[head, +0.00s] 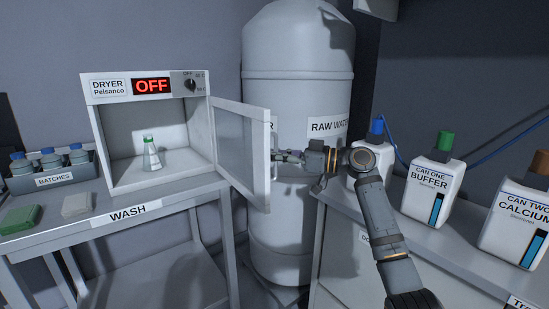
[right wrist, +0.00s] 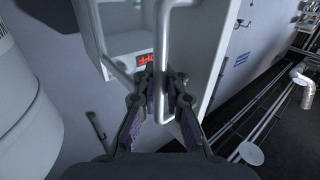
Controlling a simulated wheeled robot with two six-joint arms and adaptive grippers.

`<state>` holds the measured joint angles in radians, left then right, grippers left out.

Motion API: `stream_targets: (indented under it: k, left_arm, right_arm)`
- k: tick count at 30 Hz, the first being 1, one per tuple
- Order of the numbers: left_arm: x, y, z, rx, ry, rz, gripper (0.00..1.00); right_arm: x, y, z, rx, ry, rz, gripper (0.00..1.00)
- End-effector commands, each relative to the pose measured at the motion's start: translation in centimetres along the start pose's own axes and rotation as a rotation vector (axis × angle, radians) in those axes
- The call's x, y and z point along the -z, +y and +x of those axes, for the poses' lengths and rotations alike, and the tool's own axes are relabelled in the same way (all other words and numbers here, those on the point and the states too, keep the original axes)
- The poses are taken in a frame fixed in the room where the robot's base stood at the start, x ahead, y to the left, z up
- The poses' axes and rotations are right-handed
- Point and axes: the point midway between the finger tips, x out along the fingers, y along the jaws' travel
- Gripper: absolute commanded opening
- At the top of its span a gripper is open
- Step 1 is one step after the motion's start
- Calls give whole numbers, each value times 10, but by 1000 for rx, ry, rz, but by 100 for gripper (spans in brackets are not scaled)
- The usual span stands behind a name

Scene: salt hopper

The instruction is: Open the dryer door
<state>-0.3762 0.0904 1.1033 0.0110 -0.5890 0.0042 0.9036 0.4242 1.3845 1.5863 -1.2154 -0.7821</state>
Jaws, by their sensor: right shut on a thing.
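The dryer (head: 107,88) is a white box on the wash table, with a red OFF display (head: 152,86) and a knob (head: 190,84). Its door (head: 240,150) stands wide open, swung out to the right, so the inside shows. My right gripper (head: 283,157) is at the outer face of the door. In the right wrist view its fingers (right wrist: 161,103) are closed around the vertical bar of the door handle (right wrist: 161,45). My left gripper is not in view.
A flask (head: 151,158) stands inside the dryer. A raw water tank (head: 297,60) is close behind the door and my right arm. A right-hand bench carries the buffer can (head: 430,190) and calcium can (head: 515,220). A batches rack (head: 55,181) is at left.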

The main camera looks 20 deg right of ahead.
Motion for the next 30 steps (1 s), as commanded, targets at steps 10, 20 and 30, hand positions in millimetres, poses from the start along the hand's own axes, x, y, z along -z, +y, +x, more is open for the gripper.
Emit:
stream_targets:
  k: [10,20,30]
  left_arm:
    - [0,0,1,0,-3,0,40]
    - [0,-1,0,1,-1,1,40]
    - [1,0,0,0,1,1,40]
  right_arm:
    - [-6,1,0,1,-12,6,0]
    - [-4,1,0,1,-9,3,20]
    - [-3,2,-23,-5,-10,-2,20]
